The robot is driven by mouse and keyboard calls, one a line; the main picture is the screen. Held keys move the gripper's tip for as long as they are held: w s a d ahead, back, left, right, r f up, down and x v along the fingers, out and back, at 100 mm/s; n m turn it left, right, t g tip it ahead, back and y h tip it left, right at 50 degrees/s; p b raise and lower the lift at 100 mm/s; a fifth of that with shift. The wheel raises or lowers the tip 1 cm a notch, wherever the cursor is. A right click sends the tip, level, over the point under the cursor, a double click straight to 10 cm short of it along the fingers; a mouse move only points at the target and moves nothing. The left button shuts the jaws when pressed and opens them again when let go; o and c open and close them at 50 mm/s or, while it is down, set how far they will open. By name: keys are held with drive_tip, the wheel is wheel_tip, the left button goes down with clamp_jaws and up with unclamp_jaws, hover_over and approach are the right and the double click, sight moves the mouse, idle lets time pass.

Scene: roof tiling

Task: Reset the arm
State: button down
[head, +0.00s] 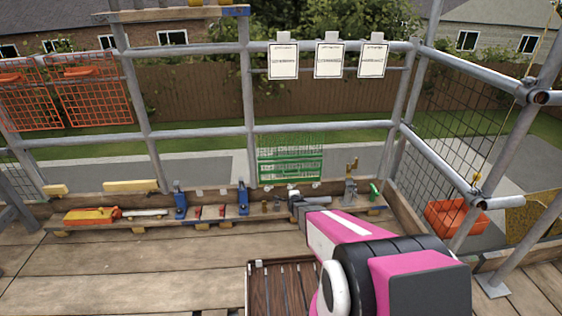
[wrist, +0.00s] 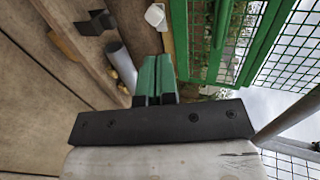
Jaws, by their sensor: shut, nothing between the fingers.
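My arm, pink, white and black, reaches from the lower right of the head view towards the tool shelf at the back. My gripper shows in the wrist view as two green fingers (wrist: 156,62) pressed together, with nothing held between them. In the head view the gripper end (head: 296,198) is small, near the shelf and below the green mesh basket (head: 290,158). The same green mesh fills the upper right of the wrist view (wrist: 225,45). A grey tube (wrist: 120,65) lies left of the fingers; I cannot tell if they touch.
The plank shelf (head: 95,229) carries an orange tool (head: 92,215), blue tools (head: 181,203) and several small items. A slatted wooden tray (head: 263,290) lies beside my arm. Scaffold poles stand at the back and right. An orange crate (head: 455,218) is at right. Left-hand deck boards (head: 120,270) are clear.

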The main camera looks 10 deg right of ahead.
drive_tip(key=s+r+n+g, duration=0.6)
drive_tip(key=s+r+n, duration=0.3)
drive_tip(key=s, duration=0.7)
drive_tip(key=s+r+n+g, duration=0.7)
drive_tip(key=s+r+n, duration=0.2)
drive_tip(key=s+r, duration=0.7)
drive_tip(key=shift+s+d+r+g, duration=0.25)
drive_tip(key=shift+s+r+g, duration=0.05)
drive_tip(key=shift+s, duration=0.2)
